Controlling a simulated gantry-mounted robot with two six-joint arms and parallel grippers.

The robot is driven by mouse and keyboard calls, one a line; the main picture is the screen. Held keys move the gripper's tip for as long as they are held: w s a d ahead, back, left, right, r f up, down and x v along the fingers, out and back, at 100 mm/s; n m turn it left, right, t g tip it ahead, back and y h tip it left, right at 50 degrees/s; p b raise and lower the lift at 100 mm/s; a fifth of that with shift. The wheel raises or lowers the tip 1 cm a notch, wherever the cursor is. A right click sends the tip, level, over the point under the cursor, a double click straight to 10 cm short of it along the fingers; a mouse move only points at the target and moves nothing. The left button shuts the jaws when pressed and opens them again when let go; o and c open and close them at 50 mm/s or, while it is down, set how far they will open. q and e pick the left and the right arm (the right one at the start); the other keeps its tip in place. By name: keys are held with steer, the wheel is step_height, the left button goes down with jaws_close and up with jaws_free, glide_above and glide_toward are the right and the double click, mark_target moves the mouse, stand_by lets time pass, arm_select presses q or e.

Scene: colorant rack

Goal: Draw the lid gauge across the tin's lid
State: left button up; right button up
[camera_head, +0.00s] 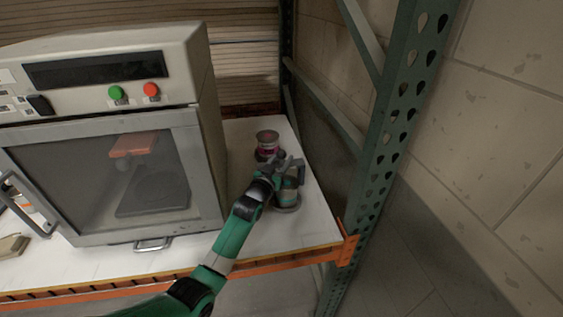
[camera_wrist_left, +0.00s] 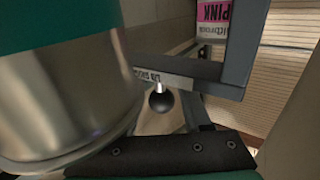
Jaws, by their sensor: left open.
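The lid gauge shows in the left wrist view as a dark grey angled frame (camera_wrist_left: 236,60) with a lettered pale strip and a round black knob (camera_wrist_left: 160,99). My left gripper (camera_head: 281,167) is open at the teal-labelled tin (camera_head: 288,194), beside its upper part; it hides some of the tin and its lid. I cannot tell whether its fingers touch the gauge or knob. A rounded metal and teal surface fills the left of the wrist view, very close. A pink-labelled tin (camera_head: 267,146) stands farther back; its PINK label (camera_wrist_left: 213,30) also shows in the wrist view.
A large oven-like cabinet (camera_head: 205,120) with a glass door stands left of the tins. A green perforated rack post (camera_head: 390,120) rises at the right.

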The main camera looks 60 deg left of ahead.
arm_select(q)
jaws_close()
steer(key=shift+r, duration=0.1)
